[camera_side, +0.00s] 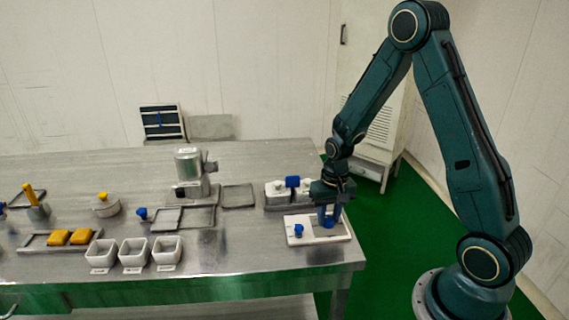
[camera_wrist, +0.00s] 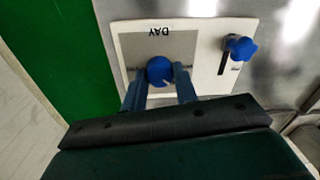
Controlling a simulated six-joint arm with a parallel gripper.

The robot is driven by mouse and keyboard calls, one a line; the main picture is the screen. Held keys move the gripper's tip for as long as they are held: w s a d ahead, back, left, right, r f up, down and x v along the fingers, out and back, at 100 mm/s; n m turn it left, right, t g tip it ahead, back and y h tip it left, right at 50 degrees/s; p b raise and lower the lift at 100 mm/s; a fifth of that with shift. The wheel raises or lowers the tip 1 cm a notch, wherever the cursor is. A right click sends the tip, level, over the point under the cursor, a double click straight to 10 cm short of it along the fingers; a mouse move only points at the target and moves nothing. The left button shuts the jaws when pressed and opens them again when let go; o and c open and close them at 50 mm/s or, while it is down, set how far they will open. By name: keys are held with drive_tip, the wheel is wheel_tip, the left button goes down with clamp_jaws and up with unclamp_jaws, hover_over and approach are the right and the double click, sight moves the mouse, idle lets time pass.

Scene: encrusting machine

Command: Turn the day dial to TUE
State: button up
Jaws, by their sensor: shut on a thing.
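The day dial is a blue round knob (camera_wrist: 159,70) on a grey square of a white panel, with "DAY" printed beside it in the wrist view. The letters appear upside down there. My gripper (camera_wrist: 160,80) has its two blue fingers on either side of the knob, shut on it. In the side view my gripper (camera_side: 328,218) points down over the right part of the white panel (camera_side: 313,239), and the knob is hidden by the fingers. No TUE mark can be read in either view.
A blue star-shaped knob (camera_wrist: 240,46) on a slot sits beside the dial on the same panel; it also shows in the side view (camera_side: 298,230). A white unit with a blue block (camera_side: 292,182) stands just behind. White bins (camera_side: 134,254) stand to the left.

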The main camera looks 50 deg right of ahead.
sight(330, 218)
drive_tip(key=o, duration=1)
drive_tip(key=shift+r, duration=0.1)
drive_tip(key=r, duration=1.3)
drive_tip(key=shift+s+d+r, duration=0.1)
drive_tip(key=shift+d+r, duration=0.15)
drive_tip(key=shift+r, duration=0.1)
drive_tip(key=shift+r, duration=0.1)
drive_tip(key=s+a+r+n+t, duration=0.1)
drive_tip(key=s+a+r+n, duration=0.1)
drive_tip(key=s+a+r, duration=0.2)
drive_tip(key=s+a+r+n+t, duration=0.2)
drive_tip(key=s+a+r, duration=0.1)
drive_tip(key=s, duration=0.4)
drive_tip(key=s+a+r+n+t, duration=0.2)
drive_tip(key=s+a+r, duration=0.2)
drive_tip(key=s+r, duration=0.1)
drive_tip(key=shift+s+a+r+n+h, duration=0.3)
drive_tip(key=shift+s+n, duration=0.1)
drive_tip(key=shift+s, duration=0.1)
